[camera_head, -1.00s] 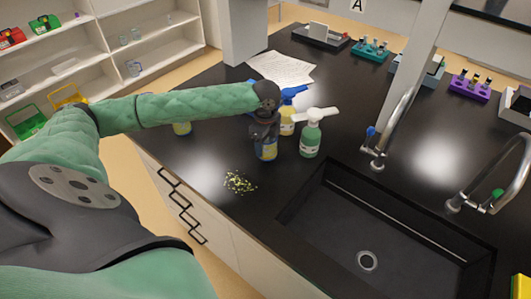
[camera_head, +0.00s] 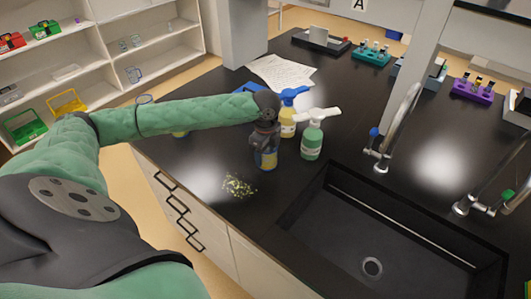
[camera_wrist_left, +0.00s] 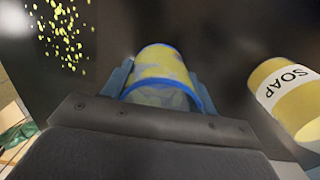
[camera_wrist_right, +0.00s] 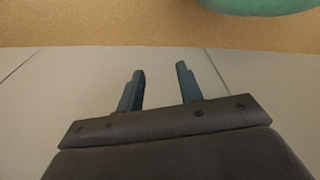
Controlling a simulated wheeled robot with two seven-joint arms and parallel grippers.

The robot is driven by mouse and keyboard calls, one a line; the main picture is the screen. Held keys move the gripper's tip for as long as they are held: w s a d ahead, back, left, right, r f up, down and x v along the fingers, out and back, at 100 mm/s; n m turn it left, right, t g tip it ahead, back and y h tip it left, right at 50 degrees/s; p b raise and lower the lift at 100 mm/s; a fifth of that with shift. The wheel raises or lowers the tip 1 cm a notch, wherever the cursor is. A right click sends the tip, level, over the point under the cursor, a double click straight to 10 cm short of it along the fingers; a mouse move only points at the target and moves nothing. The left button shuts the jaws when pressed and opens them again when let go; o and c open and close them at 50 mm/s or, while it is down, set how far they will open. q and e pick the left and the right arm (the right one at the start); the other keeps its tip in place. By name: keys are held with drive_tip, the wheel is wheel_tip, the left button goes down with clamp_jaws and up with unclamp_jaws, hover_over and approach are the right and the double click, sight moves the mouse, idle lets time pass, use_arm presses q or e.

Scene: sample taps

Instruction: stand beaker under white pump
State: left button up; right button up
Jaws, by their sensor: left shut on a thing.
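My left gripper (camera_head: 265,140) is shut on the beaker (camera_head: 266,160), a small blue-and-yellow cup, at the black counter. In the left wrist view the beaker (camera_wrist_left: 165,75) shows a blue rim and a yellow, partly clear body between the fingers. Whether its base touches the counter is hard to tell. The white pump (camera_head: 317,115) tops a green bottle (camera_head: 311,143) just right of the beaker. My right gripper (camera_wrist_right: 160,75) is open and empty, seen only in its wrist view.
A yellow soap bottle with a blue pump (camera_head: 288,117) stands behind the gripper. Yellow-green crumbs (camera_head: 239,186) lie at front left. A sink (camera_head: 390,225) with two taps is at right. Papers (camera_head: 281,71) and tube racks stand behind.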

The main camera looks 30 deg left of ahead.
use_arm(q)
drive_tip(key=o, duration=0.9)
drive_tip(key=shift+f, duration=0.1)
use_arm(e)
drive_tip(key=shift+s+d+f, duration=0.15)
drive_tip(key=shift+s+f, duration=0.05)
use_arm(q)
drive_tip(key=shift+o, duration=0.2)
drive_tip(key=shift+r, duration=0.25)
wheel_tip(320, 180, up, 2)
drive_tip(key=shift+r+b, duration=0.1)
drive_tip(key=shift+b, duration=0.6)
wheel_tip(320, 180, up, 10)
drive_tip(key=b, duration=0.2)
drive_tip(key=shift+f, duration=0.2)
use_arm(e)
wheel_tip(320, 180, up, 9)
drive_tip(key=w+a, duration=0.2)
drive_tip(key=shift+a+g, duration=0.3)
drive_tip(key=shift+g, duration=0.1)
